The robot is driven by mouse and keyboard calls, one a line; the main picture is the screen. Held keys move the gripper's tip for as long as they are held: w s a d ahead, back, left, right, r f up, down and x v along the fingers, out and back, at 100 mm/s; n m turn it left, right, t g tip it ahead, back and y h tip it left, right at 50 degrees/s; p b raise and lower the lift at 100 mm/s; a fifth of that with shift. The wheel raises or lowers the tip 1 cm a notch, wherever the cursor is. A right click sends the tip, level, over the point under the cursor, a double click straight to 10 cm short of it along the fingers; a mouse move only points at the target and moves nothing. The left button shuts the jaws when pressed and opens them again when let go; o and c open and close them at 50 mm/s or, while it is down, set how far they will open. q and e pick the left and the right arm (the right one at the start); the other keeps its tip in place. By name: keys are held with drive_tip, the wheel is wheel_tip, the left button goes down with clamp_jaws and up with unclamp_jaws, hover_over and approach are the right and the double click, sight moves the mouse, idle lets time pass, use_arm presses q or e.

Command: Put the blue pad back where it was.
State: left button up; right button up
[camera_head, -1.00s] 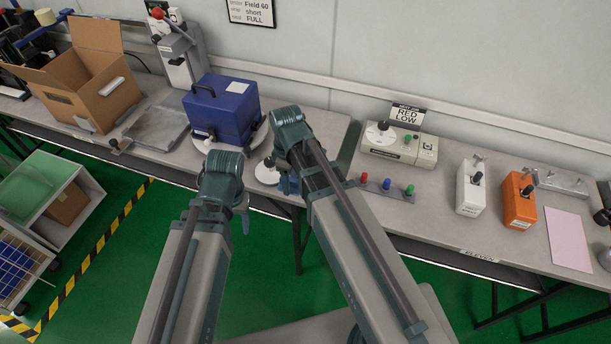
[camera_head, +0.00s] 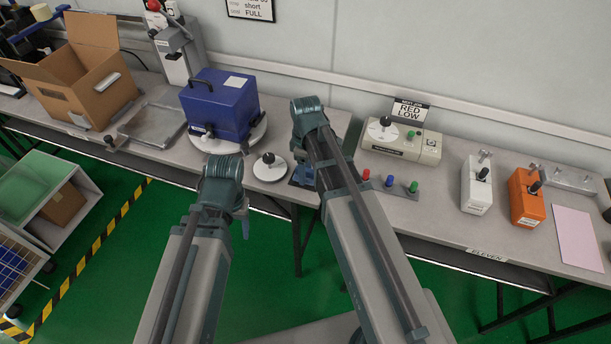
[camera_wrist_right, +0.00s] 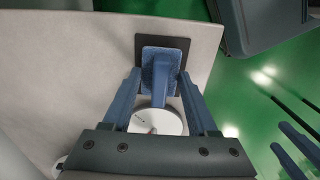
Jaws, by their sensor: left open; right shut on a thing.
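The blue pad (camera_wrist_right: 153,68) shows in the right wrist view between my right gripper's fingers, with a lighter blue upright part in front. My right gripper (camera_wrist_right: 160,88) is shut on it. A dark square (camera_wrist_right: 180,43) lies behind the pad on the grey table near its edge. I cannot tell whether the pad touches it. In the head view my right gripper (camera_head: 303,180) is low over the table's front edge, mostly hidden by its arm. A white disc (camera_wrist_right: 158,121) shows between the fingers. My left gripper (camera_head: 243,222) is open and empty in front of the table.
A white disc with a black knob (camera_head: 269,174) stands left of my right gripper. A blue box (camera_head: 220,105) is behind it.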

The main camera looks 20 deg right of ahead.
drive_tip(key=shift+f, duration=0.1)
drive_tip(key=shift+f, duration=0.25)
drive_tip(key=o, duration=1.2)
drive_tip(key=shift+r, duration=0.1)
drive_tip(key=shift+r, duration=0.15)
wheel_tip(320, 180, up, 12)
drive_tip(key=p, duration=1.2)
drive_tip(key=s+a+m+h, duration=0.1)
drive_tip(key=s+a+m, duration=0.6)
drive_tip(key=s+a, duration=0.3)
drive_tip(key=s, duration=0.4)
drive_tip(key=shift+s+a, duration=0.15)
drive_tip(key=shift+a, duration=0.1)
